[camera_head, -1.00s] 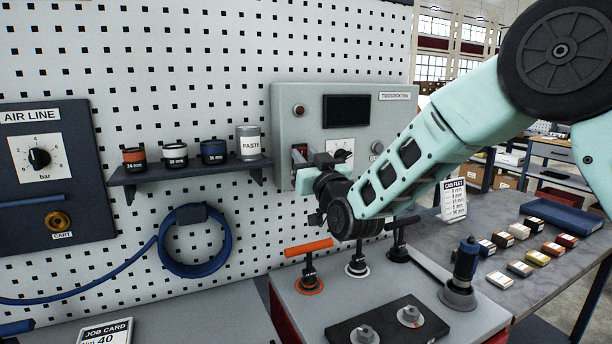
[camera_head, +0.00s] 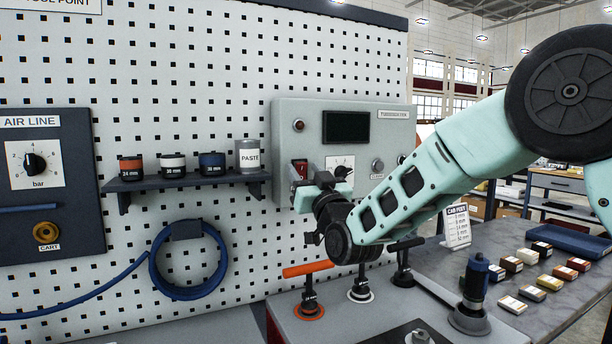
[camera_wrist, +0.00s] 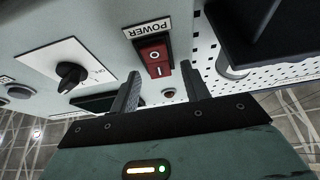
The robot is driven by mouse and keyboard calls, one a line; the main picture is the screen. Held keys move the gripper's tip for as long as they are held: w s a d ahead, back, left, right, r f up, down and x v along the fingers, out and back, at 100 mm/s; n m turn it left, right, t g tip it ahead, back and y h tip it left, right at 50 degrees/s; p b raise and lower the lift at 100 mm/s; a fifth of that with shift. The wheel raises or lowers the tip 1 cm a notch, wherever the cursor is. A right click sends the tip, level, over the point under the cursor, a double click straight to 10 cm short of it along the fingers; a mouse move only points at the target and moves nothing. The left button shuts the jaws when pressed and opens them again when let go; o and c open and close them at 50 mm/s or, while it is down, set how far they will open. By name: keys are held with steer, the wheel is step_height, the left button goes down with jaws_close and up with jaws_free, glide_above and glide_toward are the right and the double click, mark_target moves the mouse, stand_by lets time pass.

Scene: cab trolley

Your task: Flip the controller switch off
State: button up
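The grey controller box (camera_head: 395,150) is mounted on the pegboard. Its red rocker switch (camera_wrist: 154,57) sits beside a POWER label (camera_wrist: 147,30) in the wrist view, with O nearer the label and I nearer my fingers. Which side is pressed in, I cannot tell. In the head view the switch (camera_head: 300,168) shows partly, just above my gripper (camera_head: 305,190). In the wrist view my gripper (camera_wrist: 162,72) is open and empty, one finger on each side of the switch's line. The fingertips appear short of the switch; contact is not visible.
A black dial (camera_wrist: 71,72), a display (camera_head: 346,127) and a lamp (camera_head: 298,125) are on the same box. The shelf (camera_head: 185,183) with jars and a PASTE can (camera_head: 248,155) is close on the left. An orange-handled tool (camera_head: 308,270) stands below.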

steer(key=b+v, duration=0.5)
steer(key=v, duration=1.2)
steer(key=shift+s, duration=0.2)
steer(key=shift+d+f, duration=0.1)
